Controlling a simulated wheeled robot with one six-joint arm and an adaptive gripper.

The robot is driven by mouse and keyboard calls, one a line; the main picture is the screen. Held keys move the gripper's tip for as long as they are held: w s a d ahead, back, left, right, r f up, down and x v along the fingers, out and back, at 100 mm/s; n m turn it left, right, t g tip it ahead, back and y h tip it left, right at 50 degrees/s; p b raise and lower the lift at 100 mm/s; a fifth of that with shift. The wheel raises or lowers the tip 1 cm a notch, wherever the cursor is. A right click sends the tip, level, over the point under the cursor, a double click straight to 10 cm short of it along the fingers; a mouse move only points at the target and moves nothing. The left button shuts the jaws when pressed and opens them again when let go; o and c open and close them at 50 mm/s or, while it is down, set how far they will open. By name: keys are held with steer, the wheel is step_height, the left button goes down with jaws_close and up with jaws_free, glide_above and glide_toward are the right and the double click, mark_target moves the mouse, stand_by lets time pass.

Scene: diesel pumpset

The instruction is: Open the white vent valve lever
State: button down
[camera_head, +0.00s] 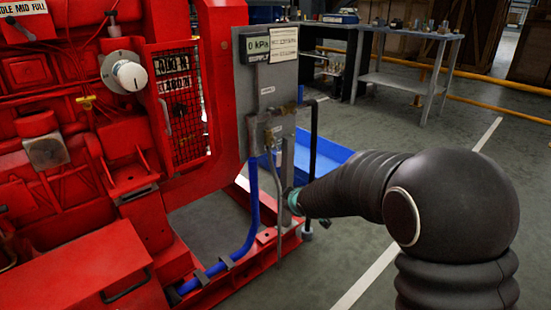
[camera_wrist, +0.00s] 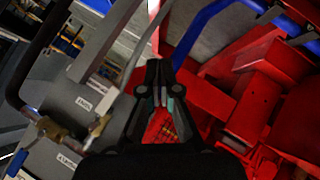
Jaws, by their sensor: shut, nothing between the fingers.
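A grey panel (camera_head: 265,80) stands at the end of the red pumpset, with brass valve fittings (camera_head: 271,138) on its lower part. In the wrist view the panel (camera_wrist: 90,130) is tilted at the left, with a brass fitting (camera_wrist: 47,130) and a blue lever (camera_wrist: 16,163). A small pale part (camera_wrist: 99,127) by the grey pipe may be the white vent lever, but I cannot tell for sure. My gripper (camera_wrist: 163,98) is shut and empty, right of these fittings. In the head view my gripper (camera_head: 293,202) is below the brass fittings, partly hidden by my arm.
A black vertical pipe (camera_head: 313,125) and a grey hose (camera_head: 279,205) run close to my gripper. A blue hose (camera_head: 252,215) curves along the red base. A blue tray (camera_head: 320,155) lies behind. The floor at the right is open, with a workbench (camera_head: 410,82) beyond.

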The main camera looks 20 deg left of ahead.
step_height(320, 180, up, 6)
steer(key=s+a+n+t+y+p, duration=0.2)
steer(key=n+t+y, duration=0.1)
steer(key=n+y, duration=0.65)
steer(key=w+a+n+h+p, duration=0.1)
steer(key=w+a, duration=0.4)
steer(key=w, duration=0.5)
steer(key=shift+a+h+p, duration=0.15)
steer(key=shift+h+p, duration=0.25)
steer(key=shift+h, duration=0.05)
steer(key=shift+w+f+n, duration=0.1)
steer(key=shift+n, duration=0.25)
